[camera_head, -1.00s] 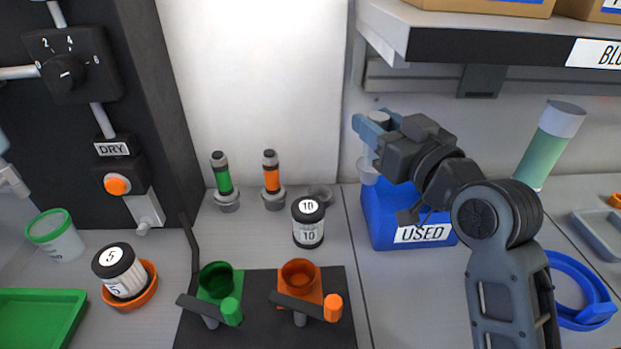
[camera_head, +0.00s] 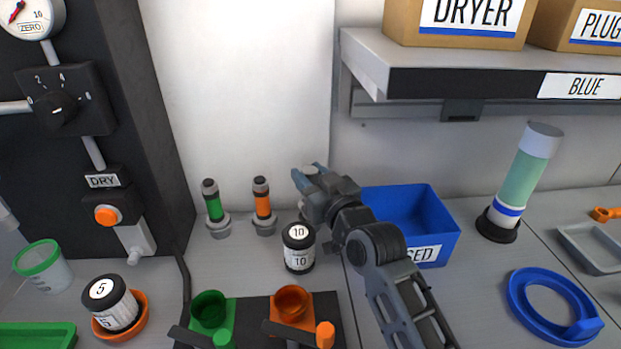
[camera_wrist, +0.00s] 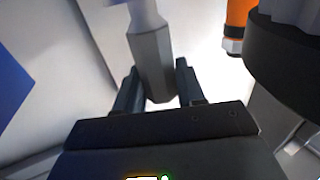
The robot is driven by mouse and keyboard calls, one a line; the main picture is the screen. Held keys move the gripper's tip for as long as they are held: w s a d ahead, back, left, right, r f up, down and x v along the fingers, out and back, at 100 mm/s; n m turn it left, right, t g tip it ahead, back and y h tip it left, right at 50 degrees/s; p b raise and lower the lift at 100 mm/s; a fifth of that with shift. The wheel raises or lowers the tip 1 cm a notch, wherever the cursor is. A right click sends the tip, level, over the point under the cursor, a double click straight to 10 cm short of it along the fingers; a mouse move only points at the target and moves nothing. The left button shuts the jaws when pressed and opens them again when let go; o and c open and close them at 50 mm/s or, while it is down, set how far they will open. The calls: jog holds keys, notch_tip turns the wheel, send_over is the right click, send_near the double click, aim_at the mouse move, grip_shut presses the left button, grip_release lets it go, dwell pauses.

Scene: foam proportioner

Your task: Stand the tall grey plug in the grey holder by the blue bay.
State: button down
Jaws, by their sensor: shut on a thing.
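My gripper (camera_head: 308,174) is shut on the tall grey plug (camera_wrist: 152,58). In the wrist view the plug is a faceted grey piece between the two dark fingers, with a paler part at the top edge. In the head view only a small pale part of it shows between the fingers; my gripper and wrist hide the rest. The gripper is above the back of the bench, right of the orange-banded tube (camera_head: 262,205) and left of the blue USED bin (camera_head: 425,215). I cannot see the grey holder now; my gripper or the 10 canister probably hides it.
The black 10 canister (camera_head: 299,248) stands close below my gripper. The green-banded tube (camera_head: 213,205) stands in a grey base at left. A shelf (camera_head: 400,75) overhangs at upper right. A tall green cylinder (camera_head: 519,180) and blue ring (camera_head: 553,307) are at right.

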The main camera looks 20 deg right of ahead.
jog(key=shift+f, duration=0.35)
jog(key=shift+f, duration=0.15)
jog(key=c, duration=0.7)
grip_release()
jog(key=shift+r, duration=0.2)
jog(key=shift+s+d+f, duration=0.1)
jog(key=shift+s+f, duration=0.05)
jog(key=shift+s, duration=0.2)
jog(key=s+b, duration=0.1)
jog(key=s, duration=0.6)
jog(key=s+d+b, duration=0.1)
jog(key=s, duration=0.3)
jog(key=shift+s+b, duration=0.15)
jog(key=shift+b, duration=0.15)
